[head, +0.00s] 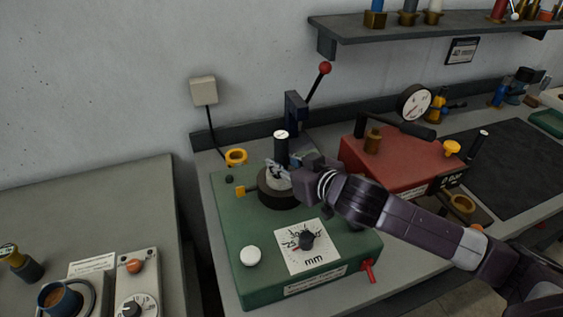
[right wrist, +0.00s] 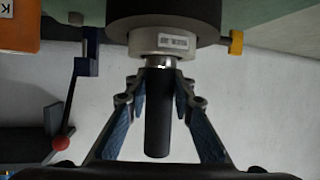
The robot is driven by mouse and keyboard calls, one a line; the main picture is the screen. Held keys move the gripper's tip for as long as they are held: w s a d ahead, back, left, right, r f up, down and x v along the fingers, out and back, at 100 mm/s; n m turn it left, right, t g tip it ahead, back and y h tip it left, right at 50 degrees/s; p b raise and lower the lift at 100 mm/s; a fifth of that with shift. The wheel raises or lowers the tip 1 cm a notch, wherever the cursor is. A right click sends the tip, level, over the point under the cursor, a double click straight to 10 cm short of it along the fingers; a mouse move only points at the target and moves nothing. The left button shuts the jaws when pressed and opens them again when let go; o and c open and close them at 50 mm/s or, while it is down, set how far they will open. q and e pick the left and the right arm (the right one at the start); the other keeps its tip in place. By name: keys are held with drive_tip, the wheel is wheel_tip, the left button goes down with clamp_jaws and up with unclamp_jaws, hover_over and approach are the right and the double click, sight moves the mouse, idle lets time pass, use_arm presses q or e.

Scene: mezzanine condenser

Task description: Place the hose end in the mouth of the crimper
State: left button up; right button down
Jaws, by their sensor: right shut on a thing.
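The crimper is a green machine (head: 310,270) with a dial plate marked mm. On its top is a dark round head (head: 272,200), and above that a pale collar, which also shows in the right wrist view (right wrist: 175,43). The black hose (head: 281,150) stands upright over the collar. In the right wrist view the hose (right wrist: 158,120) has a silver end (right wrist: 158,62) that meets the collar; how deep it sits inside is hidden. My right gripper (head: 279,174) is shut on the hose, with fingers on both sides. My left gripper is out of view.
A red machine (head: 405,160) with a gauge stands to the right. A lever with a red knob (head: 324,68) rises behind the crimper. A grey side table (head: 90,215) is at left, and a shelf (head: 440,22) hangs above.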

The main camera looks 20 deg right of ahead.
sight(285, 165)
drive_tip(key=c, duration=1.7)
unclamp_jaws()
drive_tip(key=shift+f, duration=0.1)
drive_tip(key=shift+o, duration=0.2)
drive_tip(key=shift+s, duration=0.1)
drive_tip(key=shift+s+d+r, duration=0.15)
drive_tip(key=shift+s+r, duration=0.05)
drive_tip(key=shift+s, duration=0.2)
drive_tip(key=b+v, duration=0.1)
drive_tip(key=v, duration=0.3)
drive_tip(key=shift+s, duration=0.15)
drive_tip(key=p+v, duration=0.6)
drive_tip(key=p, duration=0.1)
drive_tip(key=shift+s+r+p, duration=0.25)
drive_tip(key=shift+r+p, duration=0.05)
drive_tip(key=shift+r, duration=0.1)
drive_tip(key=shift+d+f, duration=0.1)
